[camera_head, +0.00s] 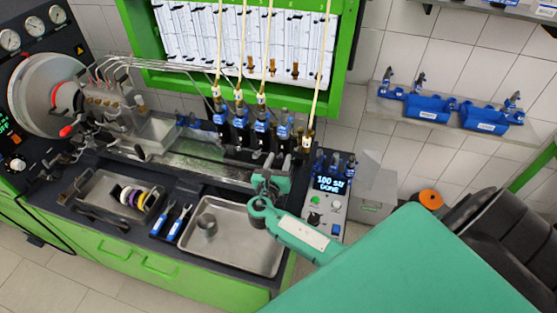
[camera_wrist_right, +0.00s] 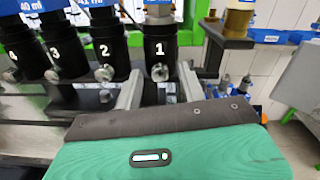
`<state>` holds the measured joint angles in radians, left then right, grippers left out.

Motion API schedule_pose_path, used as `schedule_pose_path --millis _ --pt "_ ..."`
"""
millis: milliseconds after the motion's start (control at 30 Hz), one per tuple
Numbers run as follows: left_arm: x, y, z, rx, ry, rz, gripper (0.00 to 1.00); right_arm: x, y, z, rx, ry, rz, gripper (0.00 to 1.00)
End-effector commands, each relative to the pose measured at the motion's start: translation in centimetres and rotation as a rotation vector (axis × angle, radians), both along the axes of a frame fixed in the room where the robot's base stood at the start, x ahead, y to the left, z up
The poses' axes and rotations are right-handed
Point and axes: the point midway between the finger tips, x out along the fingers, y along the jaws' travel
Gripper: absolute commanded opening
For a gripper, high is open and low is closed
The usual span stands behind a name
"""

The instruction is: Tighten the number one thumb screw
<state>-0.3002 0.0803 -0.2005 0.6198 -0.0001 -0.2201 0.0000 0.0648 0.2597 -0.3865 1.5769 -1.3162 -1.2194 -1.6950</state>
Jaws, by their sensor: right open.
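The number one thumb screw (camera_wrist_right: 160,72) is a small silver knob on the lower front of the black cylinder marked 1 (camera_wrist_right: 160,46). In the head view that cylinder (camera_head: 283,135) is the rightmost of the black row, and its screw is too small to make out. My right gripper (camera_wrist_right: 161,88) is open, with one grey finger on each side of the screw in the wrist view. I cannot tell whether the fingers touch it. In the head view my right gripper (camera_head: 270,182) is just below the cylinder row. My left gripper is not in view.
Neighbouring cylinders 2 (camera_wrist_right: 105,50) and 3 (camera_wrist_right: 62,55) stand close on the left. A brass fitting on a dark bracket (camera_wrist_right: 238,22) is close on the right. Below lie a metal sink tray (camera_head: 235,258), blue-handled tools (camera_head: 180,222) and a control box (camera_head: 330,195).

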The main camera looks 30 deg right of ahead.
Motion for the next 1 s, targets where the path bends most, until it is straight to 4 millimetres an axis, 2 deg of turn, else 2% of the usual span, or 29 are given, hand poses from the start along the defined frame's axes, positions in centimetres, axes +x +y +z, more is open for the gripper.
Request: schedule_pose_path --millis 100,300,667,1000 --pt "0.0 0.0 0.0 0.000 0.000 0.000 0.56 0.0 0.0 0.0 0.000 0.000 0.000 0.39" --pt "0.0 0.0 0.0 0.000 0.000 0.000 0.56 0.0 0.0 0.0 0.000 0.000 0.000 0.00" --pt "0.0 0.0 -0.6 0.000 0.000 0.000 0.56 0.0 0.1 -0.2 0.028 -0.033 0.000 0.00" --pt "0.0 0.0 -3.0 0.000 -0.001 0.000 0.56 -0.1 0.1 -0.5 0.177 -0.207 -0.001 0.00"
